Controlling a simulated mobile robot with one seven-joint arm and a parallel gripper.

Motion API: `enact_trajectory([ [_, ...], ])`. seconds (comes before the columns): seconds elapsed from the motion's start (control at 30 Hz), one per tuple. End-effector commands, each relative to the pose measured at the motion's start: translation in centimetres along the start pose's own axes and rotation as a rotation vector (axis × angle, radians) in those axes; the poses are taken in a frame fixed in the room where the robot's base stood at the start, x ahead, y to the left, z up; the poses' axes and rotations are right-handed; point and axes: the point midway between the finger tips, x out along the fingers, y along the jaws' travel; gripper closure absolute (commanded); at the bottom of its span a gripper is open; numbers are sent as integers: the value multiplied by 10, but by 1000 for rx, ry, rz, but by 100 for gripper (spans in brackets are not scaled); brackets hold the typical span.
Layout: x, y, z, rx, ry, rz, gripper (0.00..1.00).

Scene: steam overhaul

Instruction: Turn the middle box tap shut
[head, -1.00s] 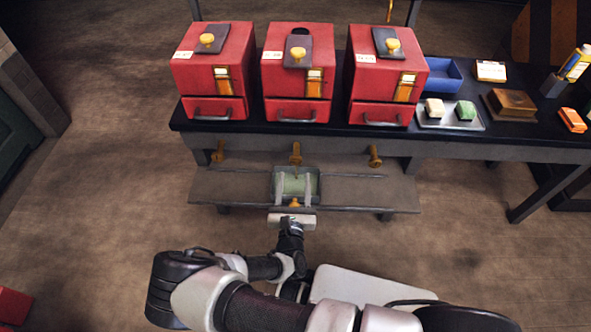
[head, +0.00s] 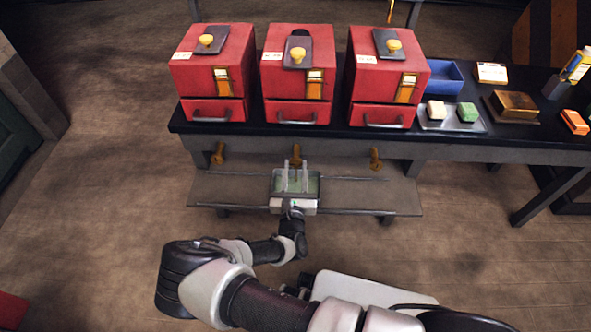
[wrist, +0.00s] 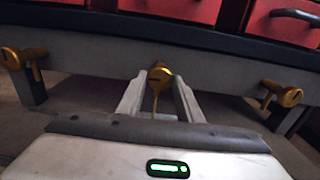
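The middle box tap (head: 296,157) is a brass tap on the bench's front rail, below the middle red box (head: 297,77). In the wrist view the tap (wrist: 160,76) has a round face with a dark slot and a thin part hanging down. My gripper (head: 295,171) is in front of and below it, fingers pointing at it. In the wrist view the two pale fingers of my gripper (wrist: 158,87) stand apart on either side of the tap's lower part, with nothing gripped. Contact cannot be told.
Similar brass taps stand at left (head: 218,154) and right (head: 376,158). A low shelf (head: 235,192) runs under them. Red boxes stand at left (head: 211,75) and right (head: 388,78) on the black bench.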

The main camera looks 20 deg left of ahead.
Motion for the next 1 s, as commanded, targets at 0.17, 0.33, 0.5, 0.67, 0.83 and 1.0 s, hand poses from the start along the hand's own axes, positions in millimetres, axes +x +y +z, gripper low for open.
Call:
enact_trajectory([
  [0.17,0,0,1,13,1,-1,90],
  [0.33,0,0,3,68,2,-1,90],
  [0.5,0,0,4,178,2,-2,90],
  [0.67,0,0,4,318,3,-2,90],
  [0.83,-1,0,3,481,3,-3,90],
  [1.0,-1,0,3,643,2,-2,90],
])
